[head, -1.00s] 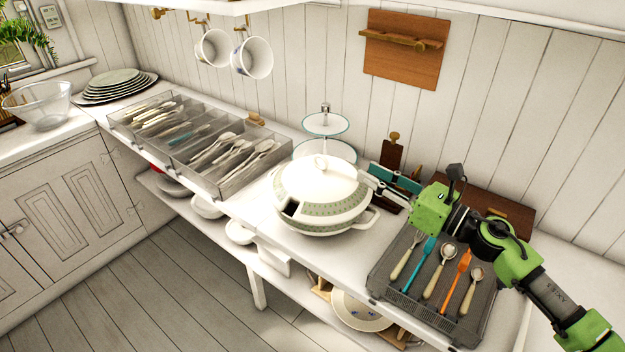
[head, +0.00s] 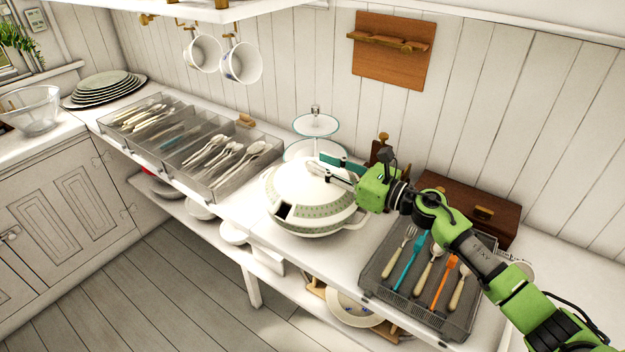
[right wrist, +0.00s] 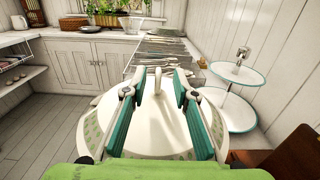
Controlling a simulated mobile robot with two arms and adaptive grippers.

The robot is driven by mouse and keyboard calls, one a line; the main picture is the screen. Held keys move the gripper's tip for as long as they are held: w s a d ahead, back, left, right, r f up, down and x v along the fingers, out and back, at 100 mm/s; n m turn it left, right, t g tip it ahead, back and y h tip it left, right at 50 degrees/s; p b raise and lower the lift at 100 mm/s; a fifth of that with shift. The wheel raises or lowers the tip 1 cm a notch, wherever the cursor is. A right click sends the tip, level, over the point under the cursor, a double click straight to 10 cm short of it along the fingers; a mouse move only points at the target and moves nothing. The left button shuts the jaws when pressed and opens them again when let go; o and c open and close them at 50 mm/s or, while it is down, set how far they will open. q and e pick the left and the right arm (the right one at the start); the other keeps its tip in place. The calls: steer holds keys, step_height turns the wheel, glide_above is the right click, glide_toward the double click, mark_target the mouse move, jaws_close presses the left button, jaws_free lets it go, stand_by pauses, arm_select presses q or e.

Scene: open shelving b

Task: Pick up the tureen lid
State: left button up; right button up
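The white tureen lid (head: 292,182) sits on the white tureen with a green patterned band (head: 312,213), with a dark notch at its front left rim. My right gripper (head: 318,163) reaches in from the right over the lid. In the right wrist view the gripper (right wrist: 160,82) is open, its teal-padded fingers spread. The lid's upright knob (right wrist: 158,82) shows between the fingertips, with space on both sides. The fingers do not visibly touch it. In the head view the fingers partly cover the lid's top. My left gripper is not in view.
A two-tier stand (head: 316,125) is close behind the tureen. A grey cutlery tray (head: 375,275) lies at the right below my arm, and a brown wooden box (head: 490,205) behind it. A clear divided cutlery organizer (head: 215,190) is to the left. Mugs (head: 240,63) hang above.

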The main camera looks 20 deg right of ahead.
mark_target(311, 159)
steer(key=x, duration=0.3)
steer(key=shift+s+r+p, duration=0.1)
steer(key=shift+r+p, duration=0.05)
steer(key=shift+p, duration=0.2)
steer(key=shift+w+a, duration=0.3)
steer(key=shift+a, duration=0.05)
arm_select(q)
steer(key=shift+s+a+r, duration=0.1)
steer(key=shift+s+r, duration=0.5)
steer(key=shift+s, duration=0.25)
arm_select(e)
steer(key=shift+d, duration=0.1)
jaws_close()
